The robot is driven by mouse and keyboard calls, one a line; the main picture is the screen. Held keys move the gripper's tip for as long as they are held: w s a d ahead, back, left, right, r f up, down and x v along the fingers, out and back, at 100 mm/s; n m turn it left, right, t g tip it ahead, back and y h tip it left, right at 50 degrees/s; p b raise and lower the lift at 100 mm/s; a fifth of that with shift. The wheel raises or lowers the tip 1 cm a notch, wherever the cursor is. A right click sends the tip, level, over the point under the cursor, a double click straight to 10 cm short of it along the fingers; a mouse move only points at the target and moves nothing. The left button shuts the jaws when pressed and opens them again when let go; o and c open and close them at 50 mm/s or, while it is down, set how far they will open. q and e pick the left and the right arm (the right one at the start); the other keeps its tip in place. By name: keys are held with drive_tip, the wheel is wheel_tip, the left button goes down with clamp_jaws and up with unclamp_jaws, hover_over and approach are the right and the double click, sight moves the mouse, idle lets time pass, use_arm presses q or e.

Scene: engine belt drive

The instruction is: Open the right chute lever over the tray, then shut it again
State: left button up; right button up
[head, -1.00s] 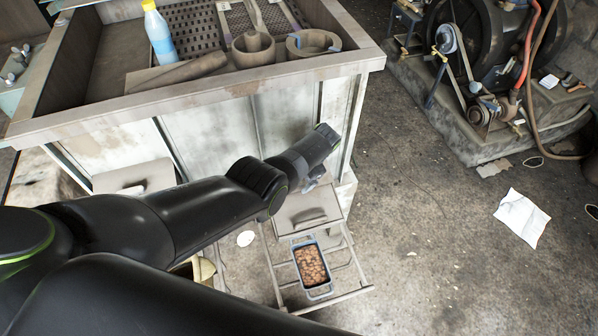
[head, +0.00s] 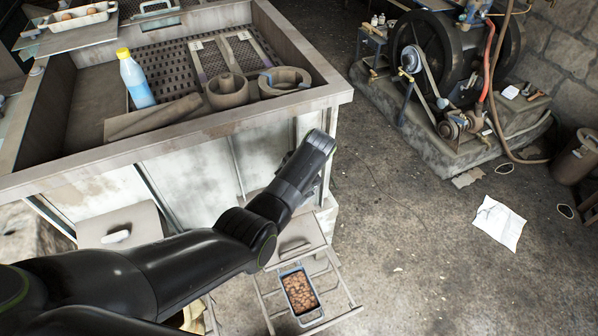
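The tray (head: 285,283) is a small blue bin filled with brown pieces, sitting on a wire rack below the right chute. The right chute (head: 298,232) is a grey sloped plate on the front of the big box. A thin pale bar (head: 296,248) crosses it; I cannot tell whether this is the lever. My black arm comes in from the lower left, and its wrist is above and beyond the chute. Only a little grey shows behind the wrist, where my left gripper is; its fingers are hidden. My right gripper is not in view.
The box (head: 200,130) holds a bottle (head: 135,80), a roll and round pots. A belt-driven engine (head: 455,60) stands at the back right.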

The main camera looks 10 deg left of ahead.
use_arm(q)
drive_tip(key=v, duration=0.6)
